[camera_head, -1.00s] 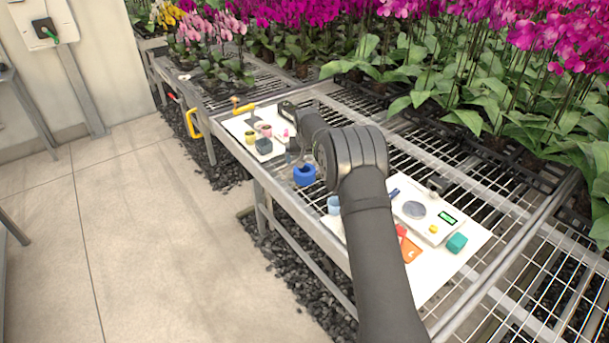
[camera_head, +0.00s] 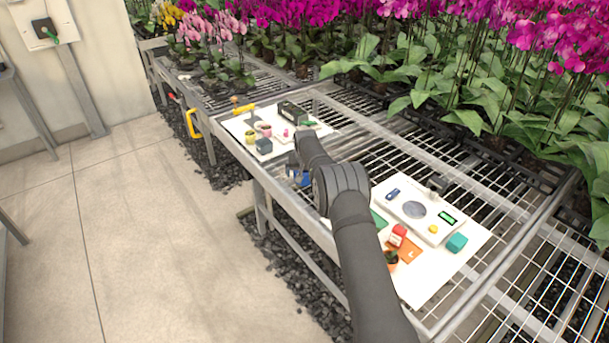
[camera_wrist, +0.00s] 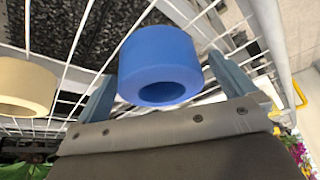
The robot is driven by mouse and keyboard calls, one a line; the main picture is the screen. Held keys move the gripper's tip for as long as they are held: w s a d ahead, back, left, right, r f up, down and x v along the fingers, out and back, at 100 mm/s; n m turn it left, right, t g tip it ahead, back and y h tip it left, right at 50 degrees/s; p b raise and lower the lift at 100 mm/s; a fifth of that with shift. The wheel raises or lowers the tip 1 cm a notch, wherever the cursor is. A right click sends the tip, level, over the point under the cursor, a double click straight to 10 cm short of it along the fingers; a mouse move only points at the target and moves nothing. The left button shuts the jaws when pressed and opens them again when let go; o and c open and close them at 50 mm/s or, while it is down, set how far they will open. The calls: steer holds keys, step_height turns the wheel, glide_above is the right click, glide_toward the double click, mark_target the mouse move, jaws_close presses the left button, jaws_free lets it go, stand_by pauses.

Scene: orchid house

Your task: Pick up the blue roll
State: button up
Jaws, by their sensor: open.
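The blue roll (camera_wrist: 160,60) is a short, thick ring on the wire bench. In the wrist view it lies between the two fingers of my gripper (camera_wrist: 160,72), with a gap to each finger. My gripper is open. In the head view only part of the blue roll (camera_head: 304,183) shows; my arm and gripper (camera_head: 294,172) hide the rest.
A beige roll (camera_wrist: 25,88) lies left of the blue one in the wrist view. A white board (camera_head: 238,128) with small pots is behind; another white board (camera_head: 462,258) with a scale (camera_head: 420,213) is at right. The bench has a raised metal rail (camera_head: 400,133).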

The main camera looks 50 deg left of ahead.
steer(key=shift+f, duration=0.15)
steer(key=shift+c, duration=0.4)
steer(key=c, duration=1.1)
